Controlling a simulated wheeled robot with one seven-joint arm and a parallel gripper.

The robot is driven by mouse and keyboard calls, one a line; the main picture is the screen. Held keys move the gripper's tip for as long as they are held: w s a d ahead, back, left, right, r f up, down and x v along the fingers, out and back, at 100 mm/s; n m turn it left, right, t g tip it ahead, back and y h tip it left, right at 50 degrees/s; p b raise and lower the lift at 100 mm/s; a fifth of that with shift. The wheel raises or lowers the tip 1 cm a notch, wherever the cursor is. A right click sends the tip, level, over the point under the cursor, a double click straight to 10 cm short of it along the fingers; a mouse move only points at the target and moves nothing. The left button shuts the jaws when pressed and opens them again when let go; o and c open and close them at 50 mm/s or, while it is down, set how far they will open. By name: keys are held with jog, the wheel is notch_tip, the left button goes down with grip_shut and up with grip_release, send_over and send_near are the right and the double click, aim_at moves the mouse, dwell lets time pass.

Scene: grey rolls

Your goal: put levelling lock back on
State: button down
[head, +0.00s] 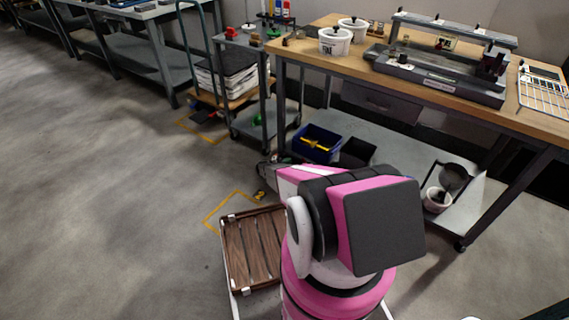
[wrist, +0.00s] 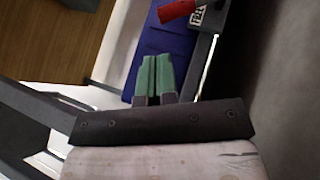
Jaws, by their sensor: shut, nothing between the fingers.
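My gripper (wrist: 153,62) shows in the wrist view with its two green fingers side by side, shut and empty. In the head view my pink and black arm hides most of what is behind it, and the fingers cannot be made out. I cannot pick out the levelling lock for certain in either view. A red piece (wrist: 177,10) lies just past the fingertips in the wrist view, beside a small black-and-white tag. A long grey fixture (head: 440,75) with a raised bar stands on the wooden-topped workbench (head: 345,68) in the head view.
Two white tubs (head: 335,41) stand on the bench left of the fixture, and a wire rack (head: 545,92) lies at its right. A blue bin (head: 316,152) with a yellow item sits on the lower shelf. A trolley (head: 245,82) stands left.

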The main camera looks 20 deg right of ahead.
jog(key=x, duration=0.6)
